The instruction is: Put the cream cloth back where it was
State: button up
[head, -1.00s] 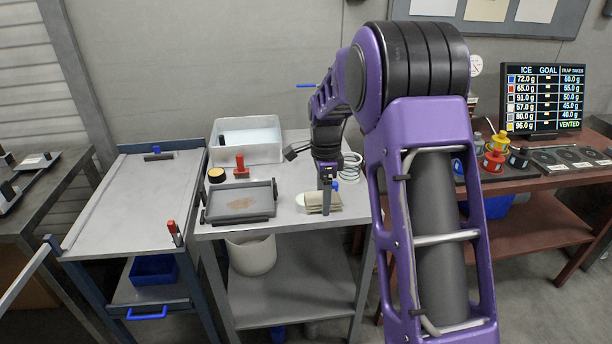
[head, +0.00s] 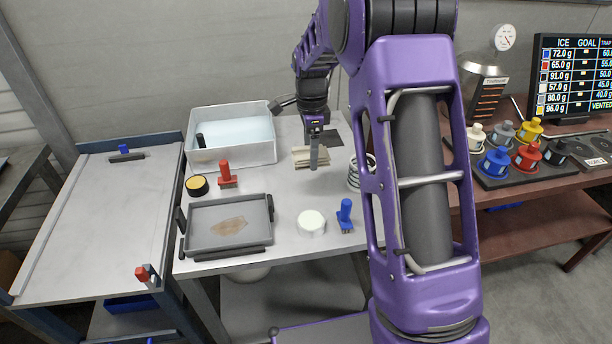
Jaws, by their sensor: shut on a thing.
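The cream cloth (head: 301,156) is a small folded stack near the back of the grey table (head: 310,262). My gripper (head: 314,160) points down and is shut on it, with a finger in front of the cloth. A dark flat square (head: 338,138) lies just behind and to the right of the cloth, partly hidden by my gripper. I cannot tell whether the cloth touches the table top.
A white tub of pale liquid (head: 232,150) stands to the left. A red-handled brush (head: 227,175), yellow-topped tin (head: 197,186), grey tray (head: 228,226), white round puck (head: 311,222), blue-handled brush (head: 346,215) and coil (head: 360,172) surround the clear table middle.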

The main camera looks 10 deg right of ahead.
aim_at(310, 189)
jog(key=shift+w+f, duration=0.15)
jog(key=shift+w, duration=0.1)
notch_tip(310, 189, down, 10)
jog(key=shift+r, duration=0.2)
jog(key=shift+f+b, duration=0.2)
jog(key=shift+b, duration=0.1)
jog(key=o, duration=1.2)
jog(key=shift+o, duration=0.2)
jog(key=shift+r, duration=0.1)
notch_tip(310, 189, up, 12)
jog(key=shift+r+p, duration=0.15)
jog(key=shift+p, duration=0.25)
